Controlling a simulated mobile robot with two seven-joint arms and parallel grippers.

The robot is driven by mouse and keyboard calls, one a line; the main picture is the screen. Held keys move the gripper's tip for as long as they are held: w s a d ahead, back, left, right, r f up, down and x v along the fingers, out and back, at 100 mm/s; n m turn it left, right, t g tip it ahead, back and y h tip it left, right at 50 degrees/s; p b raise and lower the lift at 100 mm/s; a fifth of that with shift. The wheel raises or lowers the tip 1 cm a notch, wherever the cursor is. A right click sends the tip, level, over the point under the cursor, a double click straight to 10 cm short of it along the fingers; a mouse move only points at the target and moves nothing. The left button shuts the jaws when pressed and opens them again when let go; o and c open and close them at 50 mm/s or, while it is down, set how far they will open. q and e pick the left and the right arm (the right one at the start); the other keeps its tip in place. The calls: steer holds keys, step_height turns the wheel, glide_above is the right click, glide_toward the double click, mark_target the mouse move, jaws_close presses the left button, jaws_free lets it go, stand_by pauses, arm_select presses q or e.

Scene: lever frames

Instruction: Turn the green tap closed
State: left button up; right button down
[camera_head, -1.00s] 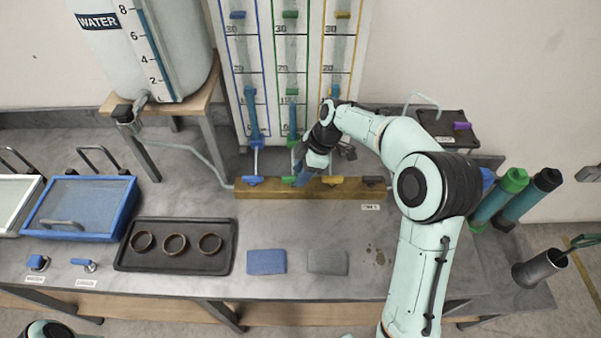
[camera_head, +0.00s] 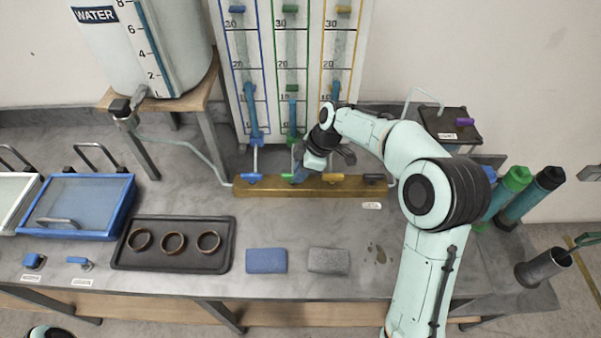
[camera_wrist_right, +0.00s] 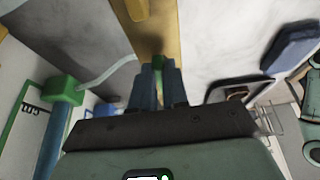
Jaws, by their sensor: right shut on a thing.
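The green tap (camera_head: 287,177) sits on the brass bar at the back of the bench, between the blue and yellow taps. My right gripper (camera_head: 299,174) reaches down to it from the right and partly hides it. In the right wrist view, the two blue-grey fingers (camera_wrist_right: 158,78) are close together, with a bit of the green tap (camera_wrist_right: 158,61) showing at their tips. The gripper is shut on the green tap. The tap's handle is mostly hidden, so its exact angle is unclear. My left gripper is out of view.
The brass bar (camera_head: 310,188) also carries a blue tap (camera_head: 251,177), a yellow tap (camera_head: 333,178) and a dark tap (camera_head: 373,178). A gauge board (camera_head: 272,124) stands behind. A dark tray (camera_head: 172,261) and two pads lie in front.

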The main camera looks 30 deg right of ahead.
steer(key=c, duration=1.1)
jaws_free()
steer(key=shift+c, duration=0.2)
steer(key=p+v, duration=0.1)
steer(key=v, duration=1.2)
steer(key=shift+r, duration=0.2)
steer(key=shift+d, duration=0.1)
